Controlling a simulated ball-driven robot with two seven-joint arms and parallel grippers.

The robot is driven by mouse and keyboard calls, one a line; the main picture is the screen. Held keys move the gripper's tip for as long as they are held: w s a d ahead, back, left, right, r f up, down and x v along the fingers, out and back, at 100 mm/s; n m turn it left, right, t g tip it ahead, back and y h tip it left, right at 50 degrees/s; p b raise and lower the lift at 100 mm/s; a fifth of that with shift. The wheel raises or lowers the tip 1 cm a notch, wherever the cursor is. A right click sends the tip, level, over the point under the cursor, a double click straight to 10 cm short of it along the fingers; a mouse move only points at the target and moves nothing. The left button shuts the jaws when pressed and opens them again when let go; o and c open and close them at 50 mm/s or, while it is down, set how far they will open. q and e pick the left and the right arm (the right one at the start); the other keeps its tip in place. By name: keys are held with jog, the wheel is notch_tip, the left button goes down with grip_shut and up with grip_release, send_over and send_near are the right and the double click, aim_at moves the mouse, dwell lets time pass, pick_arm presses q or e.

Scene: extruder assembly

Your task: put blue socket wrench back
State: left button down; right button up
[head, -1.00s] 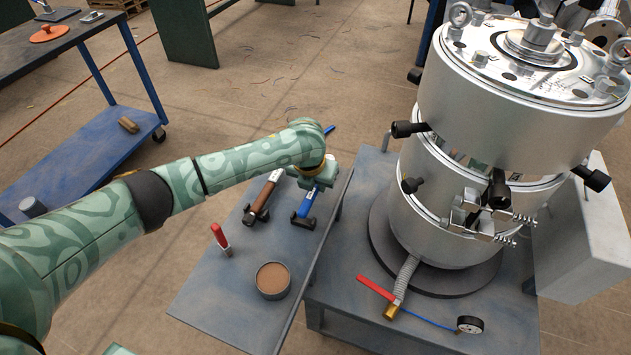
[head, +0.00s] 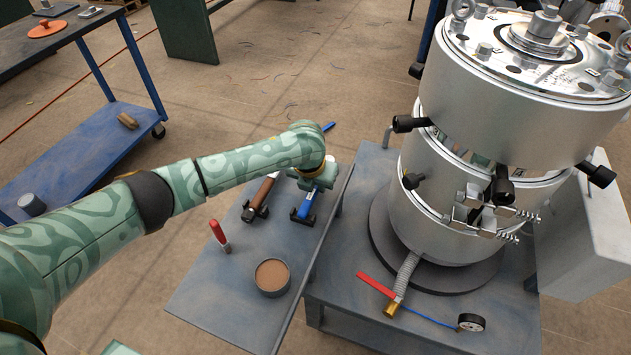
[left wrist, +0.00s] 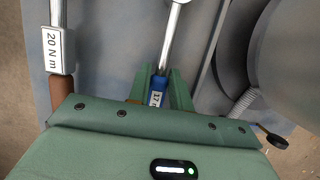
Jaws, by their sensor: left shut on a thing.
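The blue socket wrench (head: 308,203) lies at the right side of the grey side table, its visible blue end at a black holder (head: 301,217). Whether it is fully seated there is hard to tell. My left gripper (head: 314,184) is shut on the wrench from above and hides part of it. In the left wrist view, the blue handle (left wrist: 158,88) with a white label sits between my green fingers (left wrist: 165,95), and its metal shaft extends upward. My right gripper is not in view.
A brown-handled wrench (head: 263,192) lies close by on the left. The large metal extruder (head: 470,170) stands on the right.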

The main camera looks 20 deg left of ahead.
pick_arm(q)
jog(key=c, duration=1.2)
grip_release()
jog(key=shift+r, duration=0.1)
jog(key=p+v, duration=0.9)
jog(key=v, duration=0.7)
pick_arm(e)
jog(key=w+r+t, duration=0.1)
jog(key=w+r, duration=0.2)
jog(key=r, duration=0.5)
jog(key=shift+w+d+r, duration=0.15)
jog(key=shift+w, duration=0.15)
pick_arm(q)
jog(key=shift+s, duration=0.1)
